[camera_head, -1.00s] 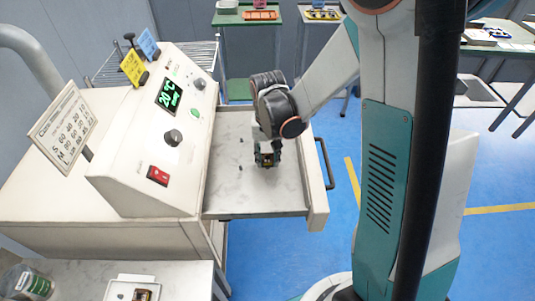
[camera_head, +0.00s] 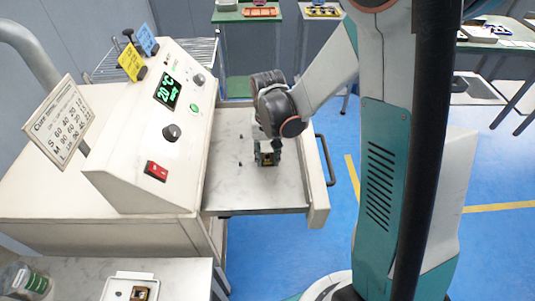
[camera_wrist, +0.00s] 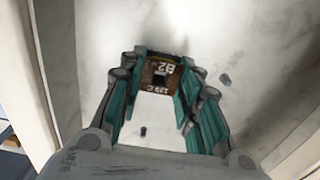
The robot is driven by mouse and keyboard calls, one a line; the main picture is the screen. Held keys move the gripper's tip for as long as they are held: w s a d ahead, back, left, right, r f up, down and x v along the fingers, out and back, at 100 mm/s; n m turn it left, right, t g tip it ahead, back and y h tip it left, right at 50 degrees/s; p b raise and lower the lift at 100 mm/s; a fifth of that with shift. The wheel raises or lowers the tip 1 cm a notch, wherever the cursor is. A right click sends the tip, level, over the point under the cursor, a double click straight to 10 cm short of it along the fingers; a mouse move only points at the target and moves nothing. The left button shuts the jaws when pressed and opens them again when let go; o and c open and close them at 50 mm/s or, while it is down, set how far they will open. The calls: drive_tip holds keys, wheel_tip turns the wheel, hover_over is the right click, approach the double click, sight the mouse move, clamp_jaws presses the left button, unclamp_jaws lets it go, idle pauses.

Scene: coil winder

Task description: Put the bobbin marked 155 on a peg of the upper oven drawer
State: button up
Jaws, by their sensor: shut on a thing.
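My gripper (camera_head: 267,152) points down over the floor of the open oven drawer (camera_head: 225,190). It is shut on a small dark bobbin with a brown printed face, the bobbin (camera_wrist: 160,72), between its teal fingers. The print reads upside down and is only partly legible. The bobbin is low over the drawer floor; I cannot tell whether it touches it or sits on a peg. A free dark peg (camera_head: 240,164) stands to the left of the gripper in the head view. In the wrist view, one peg (camera_wrist: 225,79) is right of the fingers and another (camera_wrist: 143,131) is nearer.
The oven's control panel (camera_head: 150,130) with a green display stands left of the drawer. The drawer's front wall (camera_head: 318,205) and dark handle (camera_head: 327,160) are at right. A lower table (camera_head: 180,275) at bottom left holds a white tray (camera_head: 115,288) with another bobbin.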

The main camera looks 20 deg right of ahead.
drive_tip(key=shift+f, duration=0.4)
drive_tip(key=o, duration=1.1)
drive_tip(key=shift+c, duration=0.2)
drive_tip(key=shift+r, duration=0.15)
wheel_tip(320, 180, up, 12)
